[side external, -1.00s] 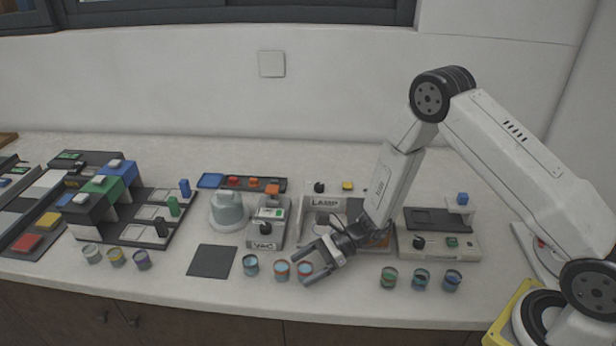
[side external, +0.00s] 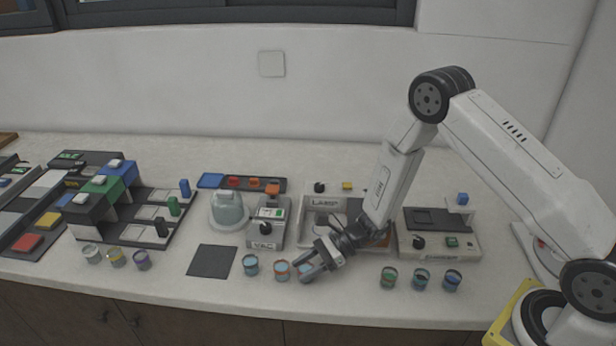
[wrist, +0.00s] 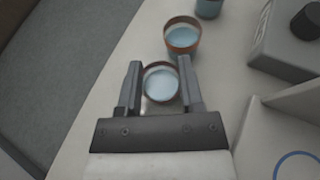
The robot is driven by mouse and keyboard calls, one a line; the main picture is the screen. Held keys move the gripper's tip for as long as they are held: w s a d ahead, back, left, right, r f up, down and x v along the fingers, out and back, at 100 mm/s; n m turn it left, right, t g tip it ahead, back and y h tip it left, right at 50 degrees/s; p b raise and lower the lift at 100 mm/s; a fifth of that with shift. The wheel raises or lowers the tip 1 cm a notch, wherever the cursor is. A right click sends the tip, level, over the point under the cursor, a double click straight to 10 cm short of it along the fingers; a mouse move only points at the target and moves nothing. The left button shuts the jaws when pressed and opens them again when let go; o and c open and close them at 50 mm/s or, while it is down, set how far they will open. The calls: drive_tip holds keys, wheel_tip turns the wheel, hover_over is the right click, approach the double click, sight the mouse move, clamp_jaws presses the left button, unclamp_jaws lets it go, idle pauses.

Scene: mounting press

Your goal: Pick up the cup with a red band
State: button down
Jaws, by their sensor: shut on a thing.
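A small cup (wrist: 161,86) with pale blue contents and a reddish-brown rim stands between the fingers of my gripper (wrist: 159,66) in the wrist view. My gripper is shut on it, one finger on each side. In the side view my gripper (side external: 305,273) is low at the counter's front, and its fingers hide most of this cup, including much of its band. A cup with an orange-brown band (wrist: 182,38) stands close by, apart from the fingers; it also shows in the side view (side external: 282,271).
A blue-grey cup (side external: 251,265) stands further left, beside a dark square mat (side external: 212,261). Several cups (side external: 420,280) stand to the right. Behind my gripper is the lamp unit (side external: 322,215). The counter's front edge is close.

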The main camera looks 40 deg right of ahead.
drive_tip(key=shift+r, duration=0.15)
drive_tip(key=shift+r, duration=0.8)
drive_tip(key=s+d+r, duration=0.3)
drive_tip(key=s+r, duration=0.8)
drive_tip(key=s, duration=0.2)
drive_tip(key=shift+s+d, duration=0.15)
drive_tip(key=shift+s, duration=0.15)
drive_tip(key=shift+w, duration=0.1)
